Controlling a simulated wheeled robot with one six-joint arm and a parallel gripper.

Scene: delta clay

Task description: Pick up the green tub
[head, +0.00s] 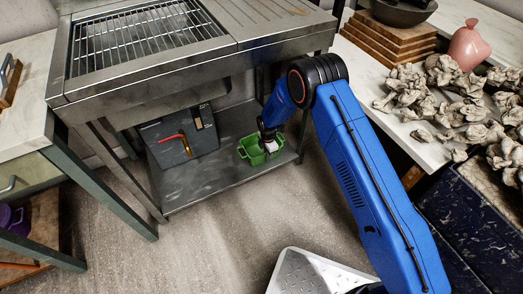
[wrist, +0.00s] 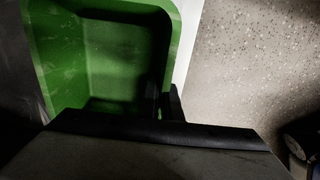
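The green tub (head: 247,154) sits on the lower metal shelf of the grill cart, near the shelf's right end. It looks empty and upright. My gripper (head: 269,147) is down at the tub's right side, with my blue arm reaching in under the cart top. In the wrist view the tub (wrist: 172,40) fills the upper left, open side toward the camera. A dark finger (wrist: 175,103) shows at its right wall, seemingly touching or very close.
The cart's lower shelf (head: 205,182) also holds a dark grey box (head: 180,150) with a red-handled item on its front. The cart top with its wire grill (head: 140,38) overhangs the tub. A right-hand counter holds clay-like lumps (head: 440,90).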

